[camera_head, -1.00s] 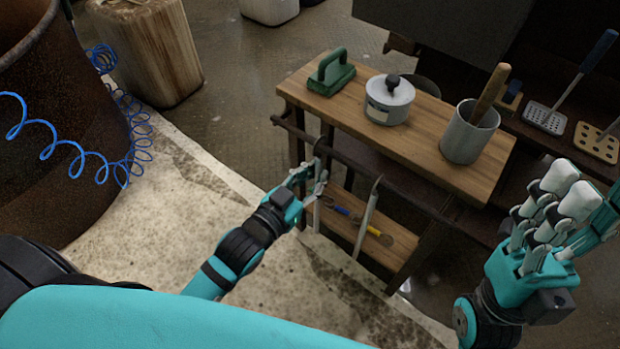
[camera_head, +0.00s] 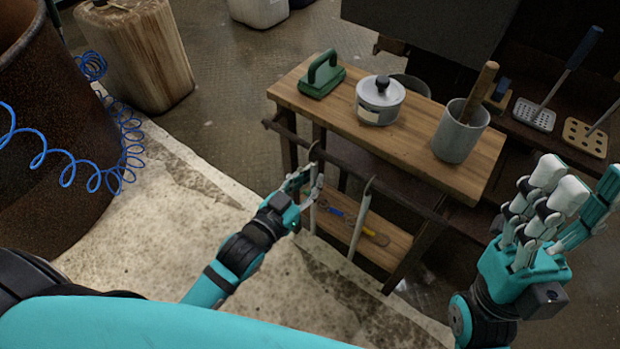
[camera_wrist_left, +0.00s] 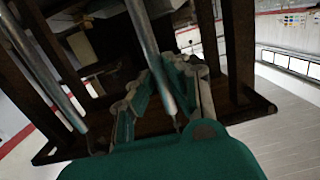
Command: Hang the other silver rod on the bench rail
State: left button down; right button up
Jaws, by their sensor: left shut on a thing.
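My left gripper (camera_head: 306,184) is shut on a silver rod (camera_head: 312,218), held upright by the left part of the dark bench rail (camera_head: 336,160). Its hooked top is at the rail; I cannot tell whether the rail bears it. In the left wrist view the held rod (camera_wrist_left: 147,50) runs between the two fingers (camera_wrist_left: 158,95). The other silver rod (camera_head: 360,220) hangs from the rail to the right; a rod also shows at the left of the wrist view (camera_wrist_left: 48,75). My right gripper (camera_head: 570,205) is raised, open and empty, right of the bench.
The wooden bench top (camera_head: 415,150) carries a green-handled block (camera_head: 322,76), a lidded pot (camera_head: 379,101) and a grey cup (camera_head: 458,135) with a wooden handle. Small tools lie on the lower shelf (camera_head: 390,255). A rusty drum (camera_head: 45,150) and blue coiled hose stand left.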

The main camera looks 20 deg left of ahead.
pick_arm(q)
jog(key=shift+f, duration=0.25)
jog(key=c, duration=1.3)
grip_release()
jog(key=shift+o, duration=0.2)
jog(key=v, duration=1.2)
